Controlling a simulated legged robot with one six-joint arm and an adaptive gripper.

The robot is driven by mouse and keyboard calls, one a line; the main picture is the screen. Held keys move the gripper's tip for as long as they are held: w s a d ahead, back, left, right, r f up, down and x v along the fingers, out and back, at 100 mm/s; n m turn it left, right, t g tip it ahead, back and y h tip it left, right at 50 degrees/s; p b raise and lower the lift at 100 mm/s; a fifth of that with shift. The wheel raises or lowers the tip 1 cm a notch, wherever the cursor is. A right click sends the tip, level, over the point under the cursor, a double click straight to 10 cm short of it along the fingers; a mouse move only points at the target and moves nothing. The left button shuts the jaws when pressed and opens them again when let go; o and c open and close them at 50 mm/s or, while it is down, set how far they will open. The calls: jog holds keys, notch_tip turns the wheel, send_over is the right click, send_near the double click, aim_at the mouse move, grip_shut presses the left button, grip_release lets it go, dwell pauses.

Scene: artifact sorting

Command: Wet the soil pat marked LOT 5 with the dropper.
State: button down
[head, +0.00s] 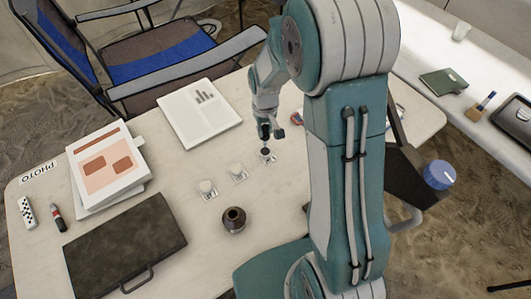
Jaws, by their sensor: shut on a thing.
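Three small cards lie in a slanting row on the pale table (190,240). Pale soil pats sit on the near-left card (207,188) and the middle card (237,172). My gripper (268,137) is above the far-right card (268,159), shut on what looks like the dropper, which is mostly hidden. A small dark round shape shows just below the fingers; I cannot tell whether it is part of the dropper or a dark pat. The LOT markings are too small to read. A brown open-necked jar (234,220) stands nearer the front.
A dark case (125,250) and papers (107,165) lie at left, near a scale bar (28,213) and a red-tipped marker (56,215). A blue chair (150,60) stands beyond the table.

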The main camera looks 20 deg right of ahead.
jog(key=shift+r, duration=2.55)
